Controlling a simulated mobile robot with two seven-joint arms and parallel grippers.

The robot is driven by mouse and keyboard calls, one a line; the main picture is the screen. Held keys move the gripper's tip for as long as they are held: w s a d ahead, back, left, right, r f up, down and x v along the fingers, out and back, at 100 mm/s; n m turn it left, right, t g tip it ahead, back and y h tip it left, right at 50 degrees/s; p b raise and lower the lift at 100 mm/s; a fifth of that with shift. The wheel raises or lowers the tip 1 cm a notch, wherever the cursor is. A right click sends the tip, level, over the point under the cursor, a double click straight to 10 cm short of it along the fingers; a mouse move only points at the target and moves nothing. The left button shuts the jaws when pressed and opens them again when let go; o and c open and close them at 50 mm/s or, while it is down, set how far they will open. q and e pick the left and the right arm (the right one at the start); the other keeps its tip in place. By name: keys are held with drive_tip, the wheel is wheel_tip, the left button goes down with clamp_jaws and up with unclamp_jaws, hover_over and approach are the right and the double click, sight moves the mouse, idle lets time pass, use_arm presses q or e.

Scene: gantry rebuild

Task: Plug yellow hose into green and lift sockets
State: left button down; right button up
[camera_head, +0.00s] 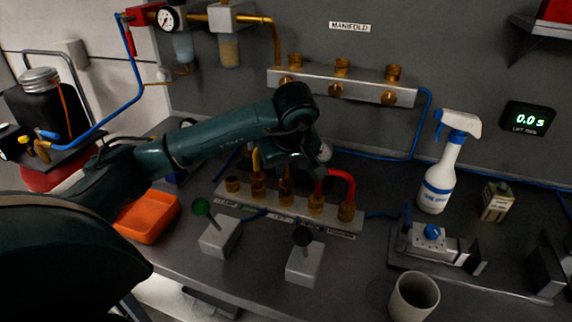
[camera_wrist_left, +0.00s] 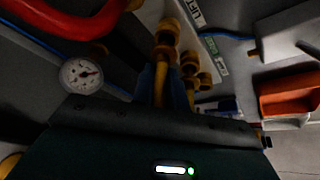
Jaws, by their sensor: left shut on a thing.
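The socket block (camera_head: 282,216) lies on the bench with a row of brass sockets and a label strip along its front. My left gripper (camera_head: 290,168) is over the middle of the block, pointing down, with its fingertips mostly hidden by the arm. The yellow hose (camera_head: 256,159) shows beside it, above the brass fittings left of centre. In the left wrist view the gripper (camera_wrist_left: 160,86) is shut on the yellow hose (camera_wrist_left: 188,68), with brass fittings just beyond. I cannot tell whether its ends are fully seated. My right gripper is not in view.
A red hose (camera_head: 338,176) arches over the block's right end. A spray bottle (camera_head: 436,185), cup (camera_head: 413,298) and blue-knobbed fixture (camera_head: 432,232) are right; an orange tray (camera_head: 150,216) is left.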

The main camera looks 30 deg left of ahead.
use_arm(q)
wheel_tip(320, 180, down, 2)
drive_tip(key=shift+f+b, duration=0.15)
drive_tip(key=shift+b, duration=0.2)
drive_tip(key=c, duration=1.3)
unclamp_jaws()
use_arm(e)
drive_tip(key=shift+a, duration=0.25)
use_arm(q)
drive_tip(key=shift+r, duration=0.2)
drive_tip(key=p+v, duration=0.2)
drive_tip(key=v, duration=1.1)
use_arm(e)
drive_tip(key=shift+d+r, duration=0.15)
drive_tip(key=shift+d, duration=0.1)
